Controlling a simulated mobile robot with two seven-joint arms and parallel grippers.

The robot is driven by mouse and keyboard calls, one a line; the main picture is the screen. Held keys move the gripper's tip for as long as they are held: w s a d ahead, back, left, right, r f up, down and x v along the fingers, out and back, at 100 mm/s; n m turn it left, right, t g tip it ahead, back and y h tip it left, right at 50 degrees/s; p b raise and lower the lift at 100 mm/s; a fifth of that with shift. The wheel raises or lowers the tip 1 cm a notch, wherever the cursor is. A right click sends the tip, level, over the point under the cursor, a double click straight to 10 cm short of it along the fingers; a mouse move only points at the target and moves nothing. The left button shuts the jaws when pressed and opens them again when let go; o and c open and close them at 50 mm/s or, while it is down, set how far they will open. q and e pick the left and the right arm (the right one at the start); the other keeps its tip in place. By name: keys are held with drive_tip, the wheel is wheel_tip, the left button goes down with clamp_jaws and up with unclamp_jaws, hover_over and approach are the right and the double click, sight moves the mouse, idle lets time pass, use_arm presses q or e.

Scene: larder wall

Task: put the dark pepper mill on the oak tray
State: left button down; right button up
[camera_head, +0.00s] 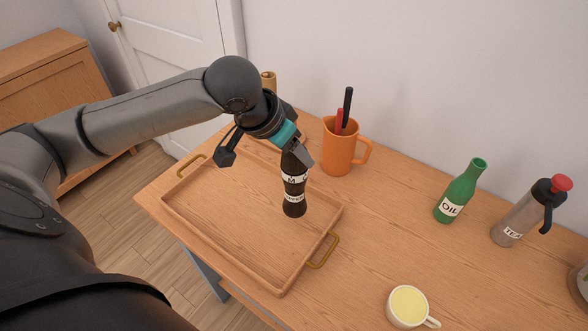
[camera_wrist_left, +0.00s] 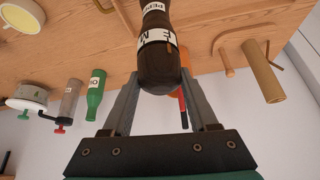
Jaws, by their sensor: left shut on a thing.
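The dark pepper mill (camera_head: 293,187) is upright, with white label bands, over the right part of the oak tray (camera_head: 270,284). I cannot tell whether its base touches the tray floor. My left gripper (camera_head: 297,158) is shut on the upper part of the mill, and its fingers hide the mill's top. In the left wrist view the mill (camera_wrist_left: 157,62) sits between the two fingers (camera_wrist_left: 158,88). The tray has brass handles and is otherwise empty where I can see it. My right gripper is not in view.
An orange mug (camera_head: 338,152) with dark and red sticks stands behind the tray. A green oil bottle (camera_head: 459,192), a tea flask (camera_head: 518,217) and a pale yellow cup (camera_head: 407,307) stand to the right. A tan cylinder (camera_wrist_left: 263,72) stands behind my wrist. The table between tray and bottle is clear.

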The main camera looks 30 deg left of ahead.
use_arm(q)
wheel_tip(320, 180, down, 5)
drive_tip(key=shift+r+b, duration=0.2)
drive_tip(key=shift+b, duration=0.25)
drive_tip(key=shift+f, duration=0.1)
drive_tip(key=shift+c, duration=0.9)
unclamp_jaws()
drive_tip(key=shift+s+a+r, duration=0.1)
drive_tip(key=shift+r, duration=0.3)
drive_tip(key=p+v, duration=0.1)
drive_tip(key=v, duration=1)
drive_tip(key=shift+p, duration=0.35)
drive_tip(key=shift+s+r, duration=0.1)
drive_tip(key=shift+r, duration=0.05)
